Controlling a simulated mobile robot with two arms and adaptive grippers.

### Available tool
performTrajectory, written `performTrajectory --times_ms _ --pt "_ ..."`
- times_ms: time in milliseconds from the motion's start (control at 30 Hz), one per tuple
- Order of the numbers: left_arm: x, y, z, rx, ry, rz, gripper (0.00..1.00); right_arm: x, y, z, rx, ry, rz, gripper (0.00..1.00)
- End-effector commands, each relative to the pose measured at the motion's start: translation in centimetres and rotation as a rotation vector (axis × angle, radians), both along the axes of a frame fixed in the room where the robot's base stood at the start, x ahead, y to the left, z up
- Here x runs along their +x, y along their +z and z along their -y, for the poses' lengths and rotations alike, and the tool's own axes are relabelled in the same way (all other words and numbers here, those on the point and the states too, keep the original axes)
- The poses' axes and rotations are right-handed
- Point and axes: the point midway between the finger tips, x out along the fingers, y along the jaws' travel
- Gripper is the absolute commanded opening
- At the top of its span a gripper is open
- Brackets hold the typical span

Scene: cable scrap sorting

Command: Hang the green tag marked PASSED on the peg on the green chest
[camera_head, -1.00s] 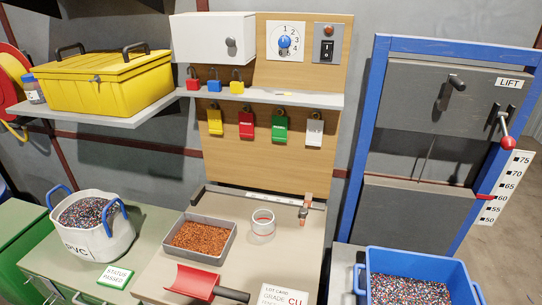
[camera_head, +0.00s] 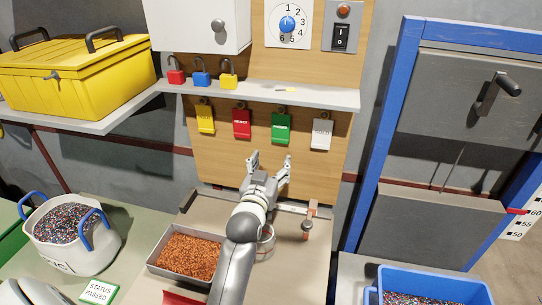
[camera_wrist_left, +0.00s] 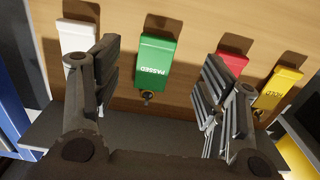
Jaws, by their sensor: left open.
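The green PASSED tag (camera_head: 281,128) hangs from a hook on the wooden board under the grey shelf, between a red tag and a white tag. My left gripper (camera_head: 270,158) is open and empty, below and in front of it. In the left wrist view the green tag (camera_wrist_left: 155,62) shows upside down between the two spread fingers, apart from both. My right gripper is not in view.
Red (camera_head: 242,123), yellow (camera_head: 205,117) and white (camera_head: 321,133) tags hang beside the green one. The shelf edge (camera_head: 300,98) juts out above them. A tray of copper granules (camera_head: 152,266), a clear jar (camera_head: 268,243) and a white bag (camera_head: 103,240) stand below.

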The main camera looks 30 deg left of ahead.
Motion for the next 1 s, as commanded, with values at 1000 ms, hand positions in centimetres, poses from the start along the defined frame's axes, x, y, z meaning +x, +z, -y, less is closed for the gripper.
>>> performTrajectory --times_ms 1000 --pt "8.6 0.1 -2.3 0.000 0.002 0.008 0.67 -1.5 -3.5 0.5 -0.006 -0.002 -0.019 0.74"
